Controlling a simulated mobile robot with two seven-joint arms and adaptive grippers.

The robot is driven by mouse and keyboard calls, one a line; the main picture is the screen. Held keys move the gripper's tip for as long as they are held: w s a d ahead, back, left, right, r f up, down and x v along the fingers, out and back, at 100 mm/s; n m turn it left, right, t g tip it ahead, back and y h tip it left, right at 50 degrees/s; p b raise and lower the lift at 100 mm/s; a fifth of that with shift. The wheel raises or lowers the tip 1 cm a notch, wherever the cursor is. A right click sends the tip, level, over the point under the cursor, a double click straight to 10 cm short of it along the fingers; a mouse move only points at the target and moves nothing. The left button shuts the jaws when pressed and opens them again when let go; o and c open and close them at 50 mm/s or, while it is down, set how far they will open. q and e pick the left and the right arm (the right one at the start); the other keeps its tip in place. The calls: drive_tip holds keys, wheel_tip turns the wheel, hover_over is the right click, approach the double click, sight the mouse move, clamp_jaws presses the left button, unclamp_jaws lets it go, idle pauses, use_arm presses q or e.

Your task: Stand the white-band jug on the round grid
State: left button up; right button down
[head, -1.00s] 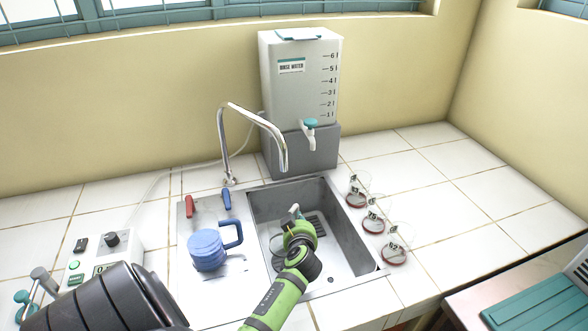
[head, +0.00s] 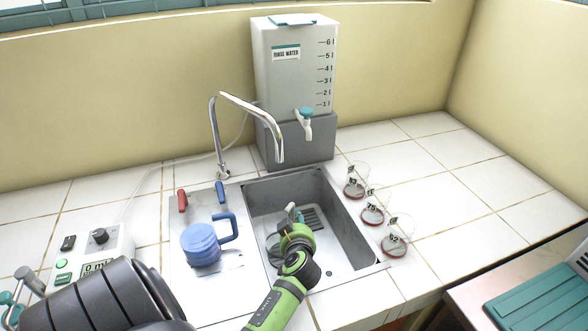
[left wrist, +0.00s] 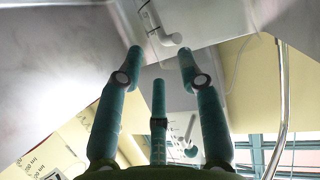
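A blue jug (head: 201,244) with a blue handle stands upright on the left part of the sink unit; I cannot make out a white band on it. In the sink a pale grey rounded thing (head: 273,246) is partly hidden by my left gripper (head: 292,215); I cannot tell whether it is a jug or the round grid. A dark slotted grate (head: 313,217) lies on the sink floor behind the gripper. In the left wrist view the teal fingers (left wrist: 160,62) are spread with nothing between them; a white hooked bar (left wrist: 163,32) shows beyond the tips. My right gripper is not in view.
The sink (head: 345,225) has steep walls. A tall faucet (head: 250,105) arches over it. A rinse water tank (head: 290,75) stands behind. Three red-rimmed dishes (head: 394,246) line the right edge. Red (head: 182,201) and blue (head: 220,191) handles stand behind the blue jug.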

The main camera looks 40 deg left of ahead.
use_arm(q)
drive_tip(key=shift+b+v, duration=0.3)
drive_tip(key=shift+v, duration=2.4)
